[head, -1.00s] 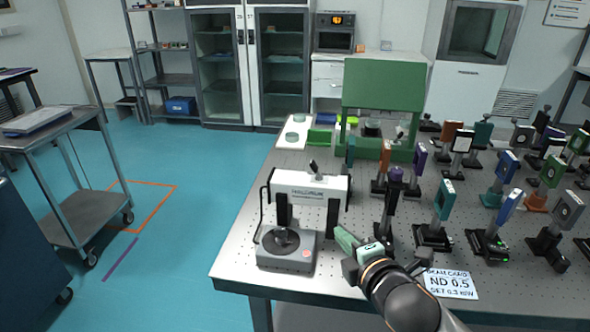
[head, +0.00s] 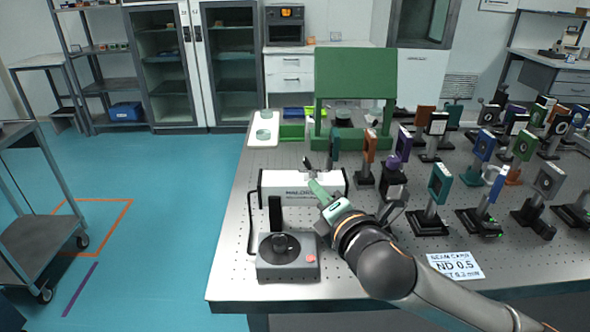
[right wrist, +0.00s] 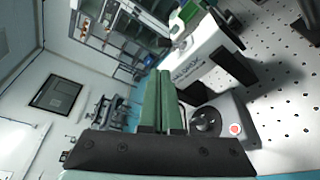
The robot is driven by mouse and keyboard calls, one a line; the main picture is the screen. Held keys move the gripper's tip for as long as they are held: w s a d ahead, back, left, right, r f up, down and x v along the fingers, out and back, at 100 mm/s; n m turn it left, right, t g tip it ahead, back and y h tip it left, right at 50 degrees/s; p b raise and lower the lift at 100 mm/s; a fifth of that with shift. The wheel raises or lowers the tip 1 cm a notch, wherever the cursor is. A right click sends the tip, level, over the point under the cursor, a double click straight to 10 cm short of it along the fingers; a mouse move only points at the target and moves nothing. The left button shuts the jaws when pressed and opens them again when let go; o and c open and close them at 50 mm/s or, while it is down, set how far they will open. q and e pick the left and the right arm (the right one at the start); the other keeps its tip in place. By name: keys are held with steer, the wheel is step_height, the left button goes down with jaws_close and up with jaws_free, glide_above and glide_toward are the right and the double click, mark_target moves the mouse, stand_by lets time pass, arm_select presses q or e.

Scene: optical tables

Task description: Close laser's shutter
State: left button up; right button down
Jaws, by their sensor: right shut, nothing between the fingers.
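The laser is a white box (head: 288,187) with dark lettering, raised on black posts at the front left of the optical table. A small dark lever (head: 307,164), perhaps the shutter, stands up on its top. A grey control unit (head: 288,262) with a dark knob and a red button is in front of it. My right gripper (head: 316,188) is shut and empty, its green fingers overlapping the laser's right half in the head view, close to the lever. In the right wrist view the shut fingers (right wrist: 160,100) appear beside the laser (right wrist: 205,55). Contact cannot be told. My left gripper is out of view.
Several optic mounts on posts, such as a teal one (head: 440,183), crowd the optical table (head: 232,260) to the right. A green enclosure (head: 352,75) stands behind. A card reading ND 0.5 (head: 455,265) lies at the front. Open floor is at left.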

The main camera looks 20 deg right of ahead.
mark_target(300, 184)
stand_by(0.3)
steer(key=w, duration=0.3)
steer(key=w+f, duration=0.1)
steer(key=w, duration=0.5)
steer(key=shift+w+f, duration=0.3)
steer(key=shift+w, duration=0.1)
